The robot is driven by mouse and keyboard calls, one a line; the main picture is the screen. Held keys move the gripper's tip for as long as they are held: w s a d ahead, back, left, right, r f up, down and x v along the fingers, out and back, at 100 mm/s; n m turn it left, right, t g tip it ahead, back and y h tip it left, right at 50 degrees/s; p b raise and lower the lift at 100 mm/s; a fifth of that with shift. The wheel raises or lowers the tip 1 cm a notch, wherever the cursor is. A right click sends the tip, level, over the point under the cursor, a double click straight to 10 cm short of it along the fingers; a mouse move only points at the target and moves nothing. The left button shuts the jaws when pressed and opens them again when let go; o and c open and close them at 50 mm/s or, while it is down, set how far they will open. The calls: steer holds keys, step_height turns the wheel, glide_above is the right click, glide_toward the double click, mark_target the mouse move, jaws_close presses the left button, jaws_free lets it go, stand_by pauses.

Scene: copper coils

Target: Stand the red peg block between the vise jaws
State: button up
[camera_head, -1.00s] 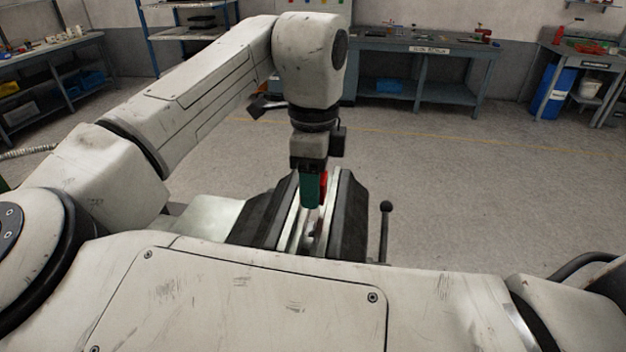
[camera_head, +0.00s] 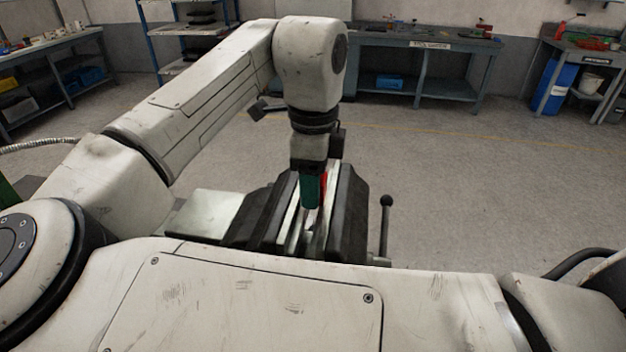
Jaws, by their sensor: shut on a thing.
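The red peg block (camera_head: 324,187) shows as a thin red strip behind and to the right of my gripper's green finger. My gripper (camera_head: 313,190) points down over the gap of the vise (camera_head: 345,215) and is shut on the block. The block's upper part is between the jaws as seen from here. Its lower end is hidden by the finger and the jaws, so I cannot tell whether it touches the vise bed.
The vise handle (camera_head: 386,215) stands upright at the vise's right side. Open floor (camera_head: 460,180) lies around the vise.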

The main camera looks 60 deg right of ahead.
steer(key=shift+f+p, duration=0.3)
steer(key=shift+f, duration=0.45)
stand_by(1.7)
steer(key=o, duration=1.1)
steer(key=shift+c, duration=0.2)
steer(key=shift+r+p, duration=3.65)
steer(key=shift+r, duration=0.35)
